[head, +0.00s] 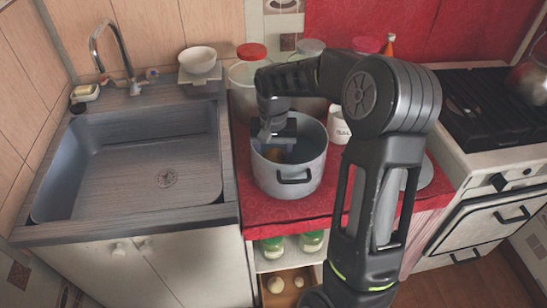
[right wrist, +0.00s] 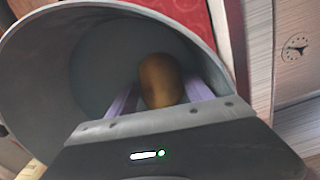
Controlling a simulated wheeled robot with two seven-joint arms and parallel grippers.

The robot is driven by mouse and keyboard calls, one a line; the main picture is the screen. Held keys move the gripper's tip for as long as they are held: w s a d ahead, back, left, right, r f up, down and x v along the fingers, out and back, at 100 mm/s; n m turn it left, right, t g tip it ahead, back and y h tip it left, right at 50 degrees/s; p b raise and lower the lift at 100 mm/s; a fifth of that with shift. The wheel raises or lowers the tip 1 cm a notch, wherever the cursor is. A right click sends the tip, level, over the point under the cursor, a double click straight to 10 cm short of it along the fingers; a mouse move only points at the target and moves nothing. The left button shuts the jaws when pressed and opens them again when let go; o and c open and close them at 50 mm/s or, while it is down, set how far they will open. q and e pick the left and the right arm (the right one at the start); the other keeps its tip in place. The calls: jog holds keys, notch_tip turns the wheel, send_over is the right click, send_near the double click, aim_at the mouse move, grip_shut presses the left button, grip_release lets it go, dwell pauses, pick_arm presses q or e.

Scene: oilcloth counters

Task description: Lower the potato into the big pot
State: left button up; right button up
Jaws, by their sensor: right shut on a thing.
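The big pot (head: 283,178) is grey, with a black side handle, and stands on the red cloth of the counter. Its grey wall also shows in the right wrist view (right wrist: 40,75). My right gripper (head: 277,150) points down into the pot's mouth, its fingers within the rim. It is shut on the brown potato (right wrist: 160,80), which lies between the two fingers in the right wrist view. In the head view only a small orange-brown bit of the potato shows inside the pot. Whether the potato touches the pot floor cannot be told. My left gripper is not in view.
A sink (head: 135,165) lies left of the pot. A white mug (head: 339,125) stands close to the pot's right, and red-lidded jars (head: 243,75) stand behind it. A black stove (head: 480,105) is at the right. Red cloth is bare in front of the pot.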

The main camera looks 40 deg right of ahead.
aim_at(274, 156)
jog(key=o, duration=1.6)
jog(key=shift+r, duration=3.9)
